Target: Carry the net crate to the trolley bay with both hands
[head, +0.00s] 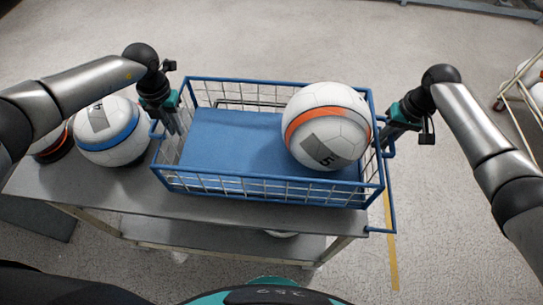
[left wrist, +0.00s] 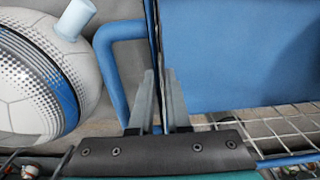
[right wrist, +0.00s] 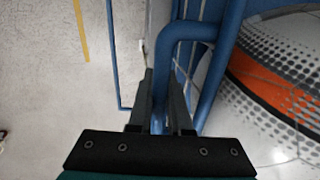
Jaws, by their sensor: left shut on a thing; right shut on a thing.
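The net crate (head: 275,195) has a blue frame, wire mesh sides and a blue floor. It sits on or just above a grey metal table; I cannot tell if there is a gap. A white ball with an orange band (head: 327,127) lies in its right half. My right gripper (head: 389,132) is shut on the handle at the right end, seen in the right wrist view (right wrist: 190,31). The crate looks about level.
The grey table (head: 110,188) has a blue side rail (head: 393,210) at its right end. A white ball with a blue band (head: 107,132) and a darker ball (head: 50,145) stand left of the crate. A cart (head: 520,85) with balls is at the far right. Floor behind is clear.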

